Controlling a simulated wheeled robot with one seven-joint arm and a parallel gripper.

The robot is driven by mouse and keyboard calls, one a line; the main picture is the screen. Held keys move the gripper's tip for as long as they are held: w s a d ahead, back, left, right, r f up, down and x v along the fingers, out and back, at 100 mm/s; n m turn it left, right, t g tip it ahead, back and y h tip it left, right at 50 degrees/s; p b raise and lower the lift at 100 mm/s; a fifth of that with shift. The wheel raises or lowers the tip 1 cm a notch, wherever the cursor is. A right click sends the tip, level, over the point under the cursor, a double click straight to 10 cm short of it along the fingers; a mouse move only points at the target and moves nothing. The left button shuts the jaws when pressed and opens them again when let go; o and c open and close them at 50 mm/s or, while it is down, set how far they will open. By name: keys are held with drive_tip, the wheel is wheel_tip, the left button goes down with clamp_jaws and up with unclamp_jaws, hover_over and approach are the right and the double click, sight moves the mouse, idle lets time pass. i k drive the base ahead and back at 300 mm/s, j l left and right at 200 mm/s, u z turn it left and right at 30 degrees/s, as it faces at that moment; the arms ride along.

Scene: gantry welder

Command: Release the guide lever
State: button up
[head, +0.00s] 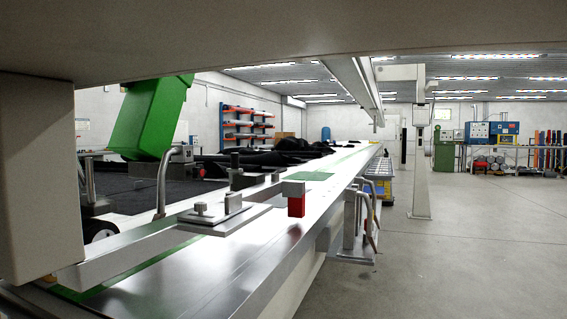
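A bent grey metal handle (163,180) rises behind that bar. Whether any lever is locked or released does not show. My gripper is not in view, and nothing is seen touching these parts.
The long shiny table (205,275) runs away towards the back. A green housing (150,118) stands over its left side. Bent pipes (362,212) stick out at its right side. A pale post (420,165) stands farther right. The grey floor (480,240) at right is clear.

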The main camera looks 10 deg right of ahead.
sight(275, 176)
drive_tip(key=i+l+u, duration=0.1)
drive_tip(key=i+l, duration=0.2)
drive_tip(key=i+l+u, duration=0.1)
drive_tip(key=i+l, duration=0.2)
drive_tip(key=l, duration=0.25)
drive_tip(key=i+l+u, duration=0.1)
drive_tip(key=i+l, duration=0.15)
drive_tip(key=l, duration=0.2)
